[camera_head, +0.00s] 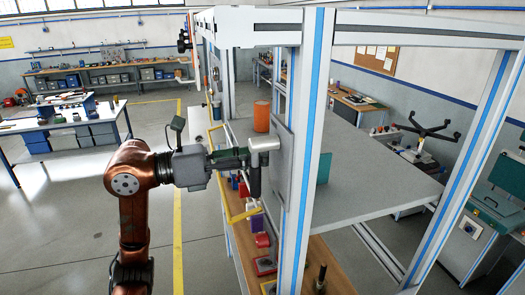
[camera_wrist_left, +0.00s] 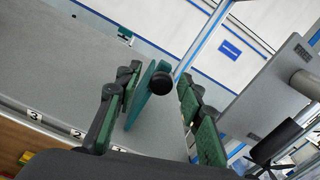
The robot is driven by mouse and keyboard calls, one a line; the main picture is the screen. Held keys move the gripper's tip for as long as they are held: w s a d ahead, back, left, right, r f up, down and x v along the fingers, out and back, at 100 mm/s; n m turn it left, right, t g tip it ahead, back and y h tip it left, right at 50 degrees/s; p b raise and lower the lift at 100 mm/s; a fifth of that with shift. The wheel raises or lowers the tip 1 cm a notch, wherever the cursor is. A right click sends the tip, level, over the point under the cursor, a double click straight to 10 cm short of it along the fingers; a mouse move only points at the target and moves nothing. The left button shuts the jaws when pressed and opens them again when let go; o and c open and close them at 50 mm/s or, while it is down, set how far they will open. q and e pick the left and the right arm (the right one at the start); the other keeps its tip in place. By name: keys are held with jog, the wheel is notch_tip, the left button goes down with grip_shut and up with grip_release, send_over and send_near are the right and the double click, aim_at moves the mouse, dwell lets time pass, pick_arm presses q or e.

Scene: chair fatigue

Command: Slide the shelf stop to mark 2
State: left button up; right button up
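The shelf stop is a teal upright plate (camera_wrist_left: 143,98) with a round black knob (camera_wrist_left: 161,83), standing on the grey shelf (camera_wrist_left: 60,75). Labels 3 (camera_wrist_left: 35,114), 2 (camera_wrist_left: 77,133) and 1 run along the shelf edge; the stop's foot is partly hidden behind a finger, so its exact mark cannot be told. My left gripper (camera_head: 238,157) is open; in the left wrist view its green-padded fingers appear on either side of the stop. No grip on it shows. In the head view the stop (camera_head: 323,168) shows just right of the blue-striped post. My right gripper is out of view.
The blue-striped post (camera_head: 307,150) stands between my left gripper and the stop in the head view. A wooden lower shelf (camera_head: 335,280) holds several coloured items.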

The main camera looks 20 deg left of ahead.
pick_arm(q)
grip_shut()
dwell(0.4)
